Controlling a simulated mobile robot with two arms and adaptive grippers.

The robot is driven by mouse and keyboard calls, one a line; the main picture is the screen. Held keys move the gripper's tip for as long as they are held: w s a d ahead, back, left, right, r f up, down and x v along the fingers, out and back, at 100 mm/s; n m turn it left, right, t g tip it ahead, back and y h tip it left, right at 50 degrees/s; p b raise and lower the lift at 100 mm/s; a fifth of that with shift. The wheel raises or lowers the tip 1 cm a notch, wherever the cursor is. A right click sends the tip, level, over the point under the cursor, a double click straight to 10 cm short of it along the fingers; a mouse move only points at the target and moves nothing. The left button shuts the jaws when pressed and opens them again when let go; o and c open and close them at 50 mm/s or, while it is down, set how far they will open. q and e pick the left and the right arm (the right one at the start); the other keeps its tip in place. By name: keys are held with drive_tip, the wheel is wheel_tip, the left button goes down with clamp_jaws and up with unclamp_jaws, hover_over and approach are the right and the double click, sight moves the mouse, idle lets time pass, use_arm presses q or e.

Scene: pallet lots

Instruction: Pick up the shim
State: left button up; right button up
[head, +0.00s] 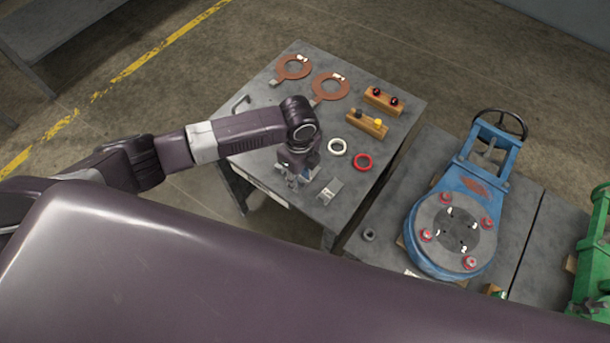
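A small grey metal plate (331,189), which looks like the shim, lies on the grey worktable (262,108) near its front edge. My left gripper (295,182) points down over the front part of the table, just to the left of this plate and apart from it in the picture. Its fingers are small and partly hidden by the wrist, so whether they are open or shut does not show. My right gripper is not in view.
A blue valve (452,228) stands on the right-hand table.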

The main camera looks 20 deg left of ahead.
use_arm(q)
clamp_jaws()
drive_tip(key=shift+r, duration=0.1)
idle(0.4)
